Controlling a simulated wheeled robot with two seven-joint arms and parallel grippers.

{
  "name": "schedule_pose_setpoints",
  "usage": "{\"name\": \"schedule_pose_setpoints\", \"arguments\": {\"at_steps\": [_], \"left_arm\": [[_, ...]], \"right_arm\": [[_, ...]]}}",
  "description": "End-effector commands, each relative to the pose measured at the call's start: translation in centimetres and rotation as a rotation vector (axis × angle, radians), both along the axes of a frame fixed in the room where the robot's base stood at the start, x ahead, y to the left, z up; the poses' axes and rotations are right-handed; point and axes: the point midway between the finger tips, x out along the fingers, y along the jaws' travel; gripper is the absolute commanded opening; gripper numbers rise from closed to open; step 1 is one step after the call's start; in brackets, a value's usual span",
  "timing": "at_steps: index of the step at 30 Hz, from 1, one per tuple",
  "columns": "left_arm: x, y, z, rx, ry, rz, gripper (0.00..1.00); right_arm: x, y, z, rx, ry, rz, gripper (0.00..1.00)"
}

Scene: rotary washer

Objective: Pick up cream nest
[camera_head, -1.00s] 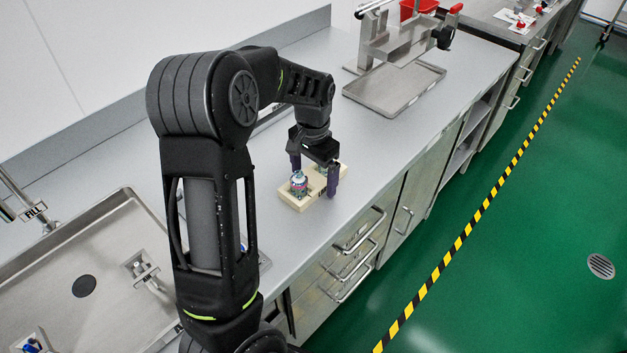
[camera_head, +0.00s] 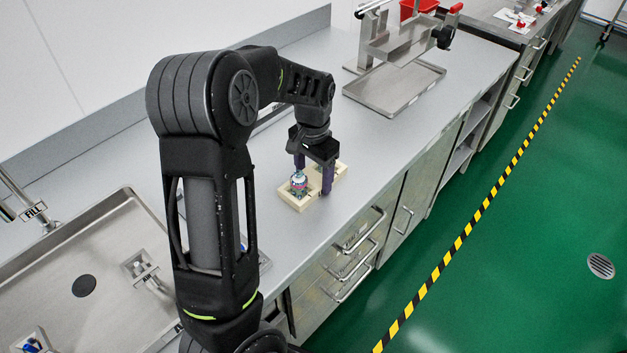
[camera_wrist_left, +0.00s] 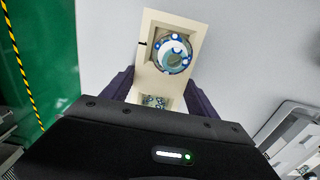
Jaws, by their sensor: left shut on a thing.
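The cream nest (camera_head: 290,200) is a pale rectangular block lying on the grey counter. In the left wrist view the cream nest (camera_wrist_left: 150,85) shows a round blue-and-white part (camera_wrist_left: 173,53) seated in one end and another small patterned part (camera_wrist_left: 153,101) near the gripper. The round part (camera_head: 298,184) also shows in the head view. My left gripper (camera_head: 313,180) points down over the nest, its purple fingers on either side of it and shut on it. The nest appears to rest on the counter. My right gripper is not in view.
A steel sink basin (camera_head: 60,270) lies at the left. A metal stand with a tray (camera_head: 395,90) and a red bin (camera_head: 418,9) are farther along the counter. The counter's front edge with drawers (camera_head: 350,262) is close to the nest. Bare counter (camera_head: 380,150) lies beyond it.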

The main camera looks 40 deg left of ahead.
Motion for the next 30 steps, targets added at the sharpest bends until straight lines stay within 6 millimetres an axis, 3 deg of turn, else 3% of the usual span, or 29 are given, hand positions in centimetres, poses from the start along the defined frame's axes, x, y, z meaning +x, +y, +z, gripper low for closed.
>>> {"name": "schedule_pose_setpoints", "arguments": {"at_steps": [5, 16, 30], "left_arm": [[0.0, 0.0, 0.0, 0.0, 0.0, 0.0, 0.23], [0.1, 0.0, 0.9, 0.0, -0.003, -0.001, 0.23], [0.1, 0.0, 9.0, 0.002, -0.004, 0.0, 0.23]], "right_arm": [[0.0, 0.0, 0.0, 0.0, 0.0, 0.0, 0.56], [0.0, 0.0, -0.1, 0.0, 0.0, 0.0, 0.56], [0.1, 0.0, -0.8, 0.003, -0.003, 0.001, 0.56]]}}
